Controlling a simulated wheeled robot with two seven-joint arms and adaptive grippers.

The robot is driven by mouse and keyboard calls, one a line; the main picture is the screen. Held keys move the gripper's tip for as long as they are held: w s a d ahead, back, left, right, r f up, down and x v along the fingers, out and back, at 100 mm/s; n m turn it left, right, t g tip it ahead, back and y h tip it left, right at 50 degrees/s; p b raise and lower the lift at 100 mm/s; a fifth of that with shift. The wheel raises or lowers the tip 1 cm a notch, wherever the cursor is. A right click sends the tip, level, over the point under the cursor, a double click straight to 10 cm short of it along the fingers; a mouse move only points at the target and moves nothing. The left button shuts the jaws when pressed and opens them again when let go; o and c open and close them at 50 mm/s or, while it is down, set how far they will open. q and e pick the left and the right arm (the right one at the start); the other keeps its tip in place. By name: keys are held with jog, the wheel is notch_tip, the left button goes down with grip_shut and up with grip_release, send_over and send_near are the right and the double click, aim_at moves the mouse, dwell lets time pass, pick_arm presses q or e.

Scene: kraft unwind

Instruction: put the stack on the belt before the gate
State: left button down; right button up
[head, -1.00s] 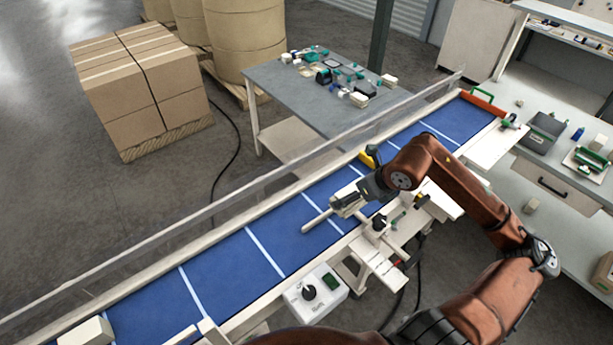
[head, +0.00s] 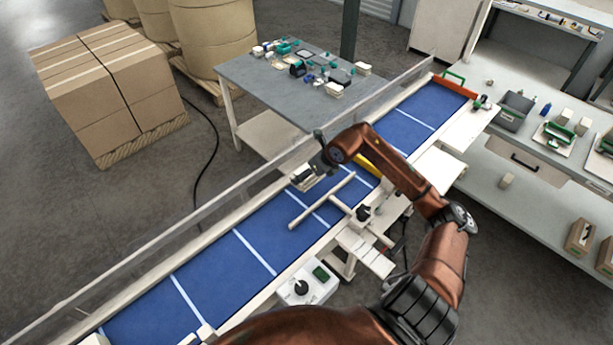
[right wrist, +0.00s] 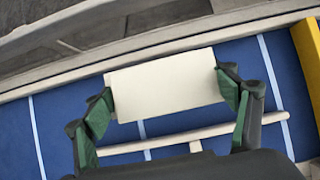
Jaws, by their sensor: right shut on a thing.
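The stack (right wrist: 165,84) is a pale cream block in the right wrist view. My right gripper (right wrist: 168,100) is shut on it, with green-padded fingers at its two ends. In the head view my right gripper (head: 308,176) is over the far side of the blue belt (head: 225,268), near the far rail. Whether the stack touches the belt cannot be told. A cream T-shaped bar (head: 308,213) lies over the belt on the near side of the gripper. A yellow piece (head: 369,163) stands farther up the belt; which part is the gate is unclear. My left gripper is not in view.
A clear guard rail (head: 190,245) runs along the belt's far side. A control box (head: 307,287) sits at the near edge. A grey table (head: 270,85) with small parts stands behind. The lower-left belt is mostly clear.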

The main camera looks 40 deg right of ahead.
jog(key=shift+w+f, duration=0.3)
jog(key=shift+w, duration=0.1)
jog(key=f, duration=0.1)
jog(key=f+p, duration=0.1)
jog(key=shift+w+f, duration=0.3)
jog(key=shift+f, duration=0.1)
jog(key=shift+d+f+p, duration=0.1)
jog(key=shift+f+p, duration=0.25)
jog(key=shift+f, duration=0.35)
jog(key=o, duration=1.2)
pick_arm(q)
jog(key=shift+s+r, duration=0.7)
pick_arm(e)
jog(key=shift+o, duration=0.2)
